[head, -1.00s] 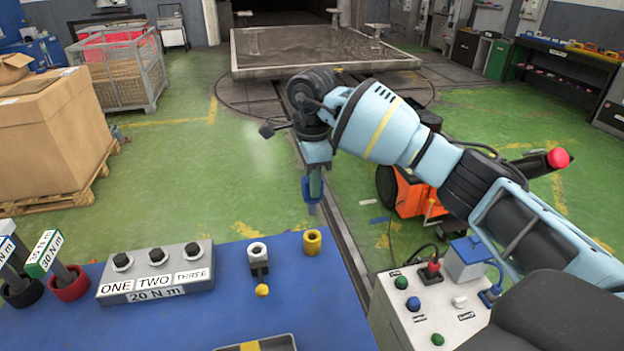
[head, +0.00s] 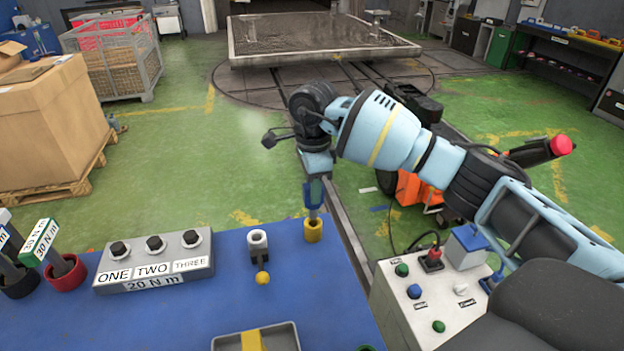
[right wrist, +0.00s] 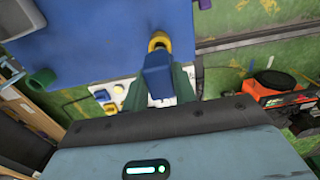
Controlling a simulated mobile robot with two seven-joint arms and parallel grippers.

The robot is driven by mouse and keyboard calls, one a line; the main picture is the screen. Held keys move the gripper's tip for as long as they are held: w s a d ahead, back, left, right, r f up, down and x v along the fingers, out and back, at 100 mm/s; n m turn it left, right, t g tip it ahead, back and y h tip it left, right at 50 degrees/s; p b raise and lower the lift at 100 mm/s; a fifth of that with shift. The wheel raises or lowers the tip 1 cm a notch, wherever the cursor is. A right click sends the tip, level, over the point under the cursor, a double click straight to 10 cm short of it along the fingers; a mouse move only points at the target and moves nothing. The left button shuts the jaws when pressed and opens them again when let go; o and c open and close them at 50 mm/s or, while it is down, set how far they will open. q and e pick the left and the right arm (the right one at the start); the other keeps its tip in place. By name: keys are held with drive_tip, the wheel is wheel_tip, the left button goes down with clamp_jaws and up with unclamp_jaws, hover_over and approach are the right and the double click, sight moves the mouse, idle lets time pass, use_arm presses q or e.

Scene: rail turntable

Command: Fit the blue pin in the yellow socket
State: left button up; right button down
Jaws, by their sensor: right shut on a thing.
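The yellow socket (head: 313,231) stands near the far right corner of the blue table. My right gripper (head: 316,180) is shut on the blue pin (head: 313,196) and holds it upright above the socket. The pin's grey lower end meets the socket's mouth in the head view; I cannot tell how far inside it is. In the right wrist view, the blue pin (right wrist: 158,74) sits between my fingers and partly covers the yellow socket (right wrist: 160,38). My left gripper is not in view.
A grey button box (head: 154,264) and a grey tray (head: 228,342) are on the blue table (head: 235,300). A control box (head: 425,300) stands to the right.

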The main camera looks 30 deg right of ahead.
sight(313, 207)
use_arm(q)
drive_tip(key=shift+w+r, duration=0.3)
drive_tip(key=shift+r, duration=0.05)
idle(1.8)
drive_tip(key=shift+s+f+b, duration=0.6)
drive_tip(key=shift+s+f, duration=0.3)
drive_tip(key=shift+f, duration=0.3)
use_arm(e)
drive_tip(key=shift+f, duration=2.95)
drive_tip(key=c, duration=1)
unclamp_jaws()
drive_tip(key=shift+c, duration=0.2)
wheel_tip(313, 207, up, 7)
drive_tip(key=shift+r, duration=0.4)
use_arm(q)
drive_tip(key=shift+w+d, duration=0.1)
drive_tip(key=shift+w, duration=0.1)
